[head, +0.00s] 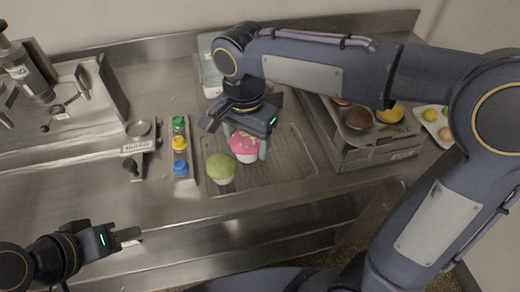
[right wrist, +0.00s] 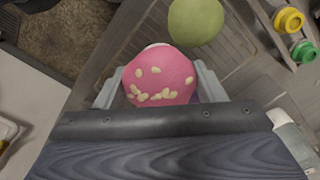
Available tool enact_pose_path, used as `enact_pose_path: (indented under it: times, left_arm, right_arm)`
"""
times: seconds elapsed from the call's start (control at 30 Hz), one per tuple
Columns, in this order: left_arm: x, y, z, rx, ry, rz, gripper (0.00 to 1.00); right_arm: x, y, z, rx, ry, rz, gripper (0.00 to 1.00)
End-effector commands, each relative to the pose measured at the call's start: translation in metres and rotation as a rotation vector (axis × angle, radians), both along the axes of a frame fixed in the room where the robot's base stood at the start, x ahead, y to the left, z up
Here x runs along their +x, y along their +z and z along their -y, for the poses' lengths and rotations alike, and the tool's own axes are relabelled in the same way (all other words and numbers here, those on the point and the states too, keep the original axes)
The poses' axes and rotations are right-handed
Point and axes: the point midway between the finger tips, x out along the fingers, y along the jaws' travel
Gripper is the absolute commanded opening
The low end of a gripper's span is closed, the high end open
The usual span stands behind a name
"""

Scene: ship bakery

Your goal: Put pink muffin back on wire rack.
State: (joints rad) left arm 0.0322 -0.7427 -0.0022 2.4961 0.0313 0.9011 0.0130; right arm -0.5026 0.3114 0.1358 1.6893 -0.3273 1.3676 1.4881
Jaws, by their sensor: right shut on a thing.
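The pink muffin (head: 244,145) has pale flakes on top and is between the fingers of my right gripper (head: 246,146), which is shut on it. In the right wrist view the pink muffin (right wrist: 160,75) sits between the two grey fingers. The wire rack (head: 285,163) lies on the steel counter under the muffin. I cannot tell whether the muffin touches the rack. A green muffin (head: 220,167) stands on the rack's left part, close beside the pink one. My left gripper (head: 128,236) is at the lower left, away from the rack; its jaw opening is unclear.
A steel machine (head: 95,90) stands at the left.

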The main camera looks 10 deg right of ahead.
Motion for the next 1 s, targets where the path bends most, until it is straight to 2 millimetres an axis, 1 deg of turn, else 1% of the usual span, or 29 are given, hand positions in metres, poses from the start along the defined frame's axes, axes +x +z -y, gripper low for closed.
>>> enact_pose_path:
  times: [0.03, 0.1, 0.2, 0.37, 0.43, 0.5, 0.6, 0.7, 0.9, 1.0]
  left_arm:
    - [0.0, 0.0, 0.0, 0.0, 0.0, 0.0, 0.36]
    - [0.0, 0.0, 0.0, 0.0, 0.0, 0.0, 0.36]
    - [0.0, 0.0, 0.0, 0.0, 0.0, 0.0, 0.36]
    - [0.0, 0.0, 0.0, 0.0, 0.0, 0.0, 0.36]
    - [0.0, 0.0, 0.0, 0.0, 0.0, 0.0, 0.36]
    - [0.0, -0.001, 0.0, 0.0, 0.0, -0.001, 0.36]
    - [0.0, -0.001, 0.0, 0.0, 0.0, 0.0, 0.36]
    - [0.0, -0.001, 0.0, 0.0, 0.0, 0.0, 0.36]
    - [0.0, -0.002, 0.0, 0.0, 0.0, 0.0, 0.36]
    - [0.0, -0.005, 0.0, 0.0, 0.0, 0.0, 0.36]
  right_arm:
    - [0.004, -0.011, 0.007, -0.002, -0.004, -0.005, 0.5]
    - [0.01, -0.021, 0.014, -0.002, -0.003, -0.003, 0.5]
    - [0.015, -0.03, 0.02, -0.001, -0.001, -0.001, 0.5]
    - [0.019, -0.04, 0.026, -0.001, -0.001, -0.002, 0.5]
    - [0.022, -0.049, 0.031, -0.002, -0.001, -0.005, 0.5]
    - [0.022, -0.061, 0.03, -0.003, 0.001, -0.004, 0.5]
    - [0.022, -0.072, 0.029, -0.002, 0.001, -0.002, 0.5]
    - [0.022, -0.076, 0.029, -0.001, 0.001, -0.001, 0.5]
    - [0.022, -0.075, 0.029, 0.0, 0.001, 0.0, 0.5]
    - [0.022, -0.078, 0.029, -0.001, 0.001, -0.001, 0.5]
